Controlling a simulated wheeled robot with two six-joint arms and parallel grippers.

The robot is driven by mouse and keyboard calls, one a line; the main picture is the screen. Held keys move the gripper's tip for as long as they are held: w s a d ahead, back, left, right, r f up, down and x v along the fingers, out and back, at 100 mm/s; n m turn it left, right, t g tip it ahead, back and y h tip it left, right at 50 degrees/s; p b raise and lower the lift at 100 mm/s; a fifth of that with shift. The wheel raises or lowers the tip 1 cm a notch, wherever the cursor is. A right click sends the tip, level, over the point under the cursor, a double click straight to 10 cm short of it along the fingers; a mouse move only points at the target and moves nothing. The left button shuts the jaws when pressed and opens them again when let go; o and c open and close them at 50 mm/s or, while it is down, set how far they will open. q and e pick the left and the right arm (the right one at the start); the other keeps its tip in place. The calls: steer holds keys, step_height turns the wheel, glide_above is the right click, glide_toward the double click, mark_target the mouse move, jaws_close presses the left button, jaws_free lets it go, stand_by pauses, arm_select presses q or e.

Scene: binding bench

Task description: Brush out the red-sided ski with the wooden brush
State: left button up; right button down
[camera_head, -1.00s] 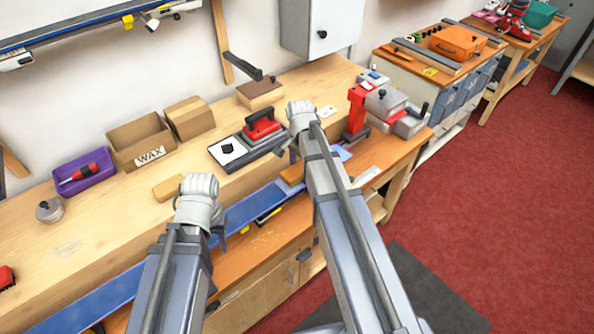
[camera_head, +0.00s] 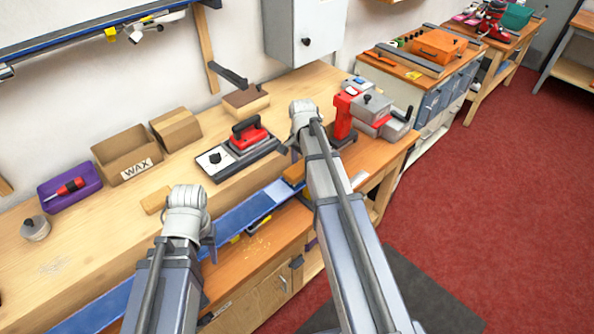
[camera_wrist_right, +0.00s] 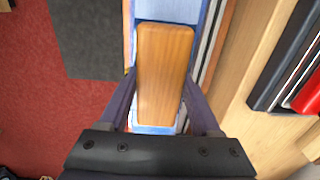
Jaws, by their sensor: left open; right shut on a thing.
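The ski (camera_head: 245,212) lies base up along the front of the bench, its long face blue with a paler patch (camera_head: 282,189) near the right arm. No red side can be made out. My right gripper (camera_wrist_right: 165,100) is shut on the wooden brush (camera_wrist_right: 165,70), held lengthwise over the ski; contact cannot be told. The brush also shows partly in the head view (camera_head: 294,176), behind my right arm. My left gripper (camera_head: 209,243) is open near the ski, its fingers mostly hidden by its wrist.
A wooden block (camera_head: 156,201), WAX box (camera_head: 128,155), purple tray (camera_head: 70,188) and red clamp (camera_head: 344,115) stand on the bench. Pale shavings (camera_head: 258,246) lie on the lower ledge.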

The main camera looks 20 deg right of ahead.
steer(key=shift+w+d, duration=0.15)
steer(key=shift+d, duration=0.15)
steer(key=shift+w+d, duration=0.3)
steer(key=shift+d, duration=0.55)
steer(key=shift+w+d, duration=0.3)
steer(key=shift+d, duration=0.5)
steer(key=shift+d, duration=0.1)
steer(key=shift+w+d+r, duration=0.1)
steer(key=shift+w+d, duration=0.2)
steer(key=shift+d, duration=0.4)
steer(key=shift+w+d, duration=0.3)
steer(key=shift+d, duration=0.5)
steer(key=shift+w+d, duration=0.3)
steer(key=shift+d, duration=0.5)
steer(key=shift+w+d, duration=0.25)
steer(key=shift+d, duration=0.55)
steer(key=shift+d, duration=0.1)
